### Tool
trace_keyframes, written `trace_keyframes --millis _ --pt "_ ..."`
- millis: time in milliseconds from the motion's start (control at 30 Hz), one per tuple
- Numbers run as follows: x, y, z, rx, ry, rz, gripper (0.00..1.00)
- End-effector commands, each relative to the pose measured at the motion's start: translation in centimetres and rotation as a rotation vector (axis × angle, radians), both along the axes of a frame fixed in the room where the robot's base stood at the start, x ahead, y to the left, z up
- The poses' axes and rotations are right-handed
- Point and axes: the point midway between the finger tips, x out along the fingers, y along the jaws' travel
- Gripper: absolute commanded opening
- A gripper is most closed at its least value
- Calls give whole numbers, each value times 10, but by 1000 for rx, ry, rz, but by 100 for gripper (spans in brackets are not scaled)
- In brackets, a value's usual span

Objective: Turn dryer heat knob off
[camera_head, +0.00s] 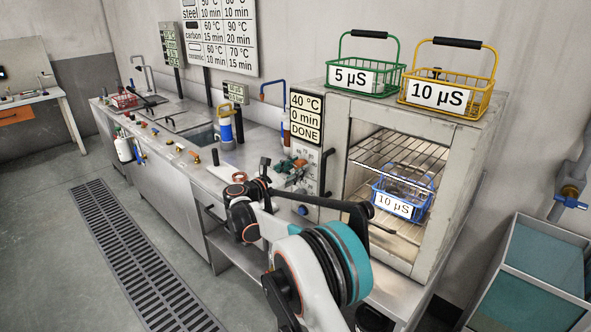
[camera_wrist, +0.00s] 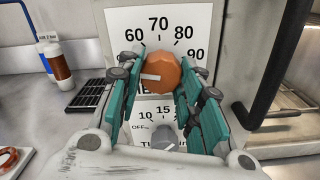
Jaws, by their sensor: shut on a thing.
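The heat knob is an orange, many-sided knob (camera_wrist: 165,74) on the dryer front, in front of a white dial plate (camera_wrist: 158,28) marked 60, 70, 80 and 90. Its white mark faces left in the wrist view. My gripper (camera_wrist: 160,73) is shut on this knob, with teal fingers on its left and right sides. In the head view my gripper (camera_head: 291,168) is at the dryer's (camera_head: 454,150) front panel and hides the knob. The dryer display (camera_head: 305,116) reads 40 °C, 0 min, DONE. The lower part of the heat dial is hidden.
A grey timer knob (camera_wrist: 167,145) sits just below, between my fingers, near an OFF mark. The dryer's dark door handle (camera_wrist: 275,65) is to the right. A blue basket (camera_head: 402,192) is inside the open dryer; green (camera_head: 365,62) and yellow (camera_head: 449,78) baskets stand on top.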

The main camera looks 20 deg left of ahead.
Motion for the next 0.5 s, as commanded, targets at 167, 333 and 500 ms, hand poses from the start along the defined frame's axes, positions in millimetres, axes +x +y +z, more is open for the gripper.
trace_keyframes --millis 167,333,500 --pt "-1 1 -1 -25 12 1 10" --pt "-1 0 -1 -33 16 1 10" --pt "-1 0 -1 -32 15 1 10"
